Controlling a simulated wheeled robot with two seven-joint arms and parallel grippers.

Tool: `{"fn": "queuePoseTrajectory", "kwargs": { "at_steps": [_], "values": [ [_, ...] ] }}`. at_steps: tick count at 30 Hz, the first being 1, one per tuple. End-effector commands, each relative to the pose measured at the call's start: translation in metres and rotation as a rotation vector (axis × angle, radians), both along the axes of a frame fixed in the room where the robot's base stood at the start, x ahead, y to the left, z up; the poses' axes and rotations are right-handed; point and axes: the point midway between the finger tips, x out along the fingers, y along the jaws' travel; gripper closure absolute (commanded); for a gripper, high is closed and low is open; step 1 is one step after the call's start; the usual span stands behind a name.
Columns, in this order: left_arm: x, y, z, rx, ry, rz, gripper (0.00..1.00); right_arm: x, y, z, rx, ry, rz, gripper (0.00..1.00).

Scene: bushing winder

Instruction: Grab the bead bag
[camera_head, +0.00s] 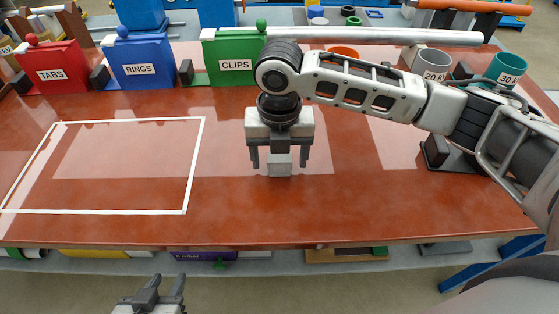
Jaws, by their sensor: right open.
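A small pale grey block-like thing (279,165) shows on the red-brown table between the fingers of my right gripper (279,162). It may be the bead bag, but no label or beads can be made out. My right gripper points down with its fingers apart, one on each side of the grey thing. Whether the fingers touch it cannot be told. The upper part of the grey thing is hidden by the gripper. My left gripper (165,287) is low at the bottom edge, in front of the table, with its fingers apart and empty.
Red TABS (52,73), blue RINGS (140,66) and green CLIPS (235,64) containers stand along the back. Cups marked 20 (432,65) and 30 (507,69) stand back right. A white-taped rectangle (186,190) encloses clear table at left.

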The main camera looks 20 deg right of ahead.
Motion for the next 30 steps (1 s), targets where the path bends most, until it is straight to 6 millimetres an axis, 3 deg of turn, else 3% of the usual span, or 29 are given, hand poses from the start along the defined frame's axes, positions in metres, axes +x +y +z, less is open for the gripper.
{"fn": "queuePoseTrajectory", "kwargs": {
  "at_steps": [4,11,16,30],
  "values": [
    [0.0009,0.0,0.0002,0.0,-0.002,-0.001,0.64,0.0002,-0.0007,-0.0127,0.0,-0.001,-0.001,0.29],
    [0.0007,0.0001,-0.0007,0.001,-0.001,0.0,0.64,0.0003,-0.0006,-0.0138,-0.001,-0.002,-0.001,0.29],
    [0.0003,0.0003,-0.0014,0.001,0.001,0.001,0.64,0.0003,-0.0006,-0.0135,-0.001,-0.002,-0.001,0.76],
    [-0.0006,0.0003,-0.003,0.001,0.004,0.001,0.64,0.0009,-0.0004,-0.0044,0.0,-0.004,0.0,0.77]
  ]
}}
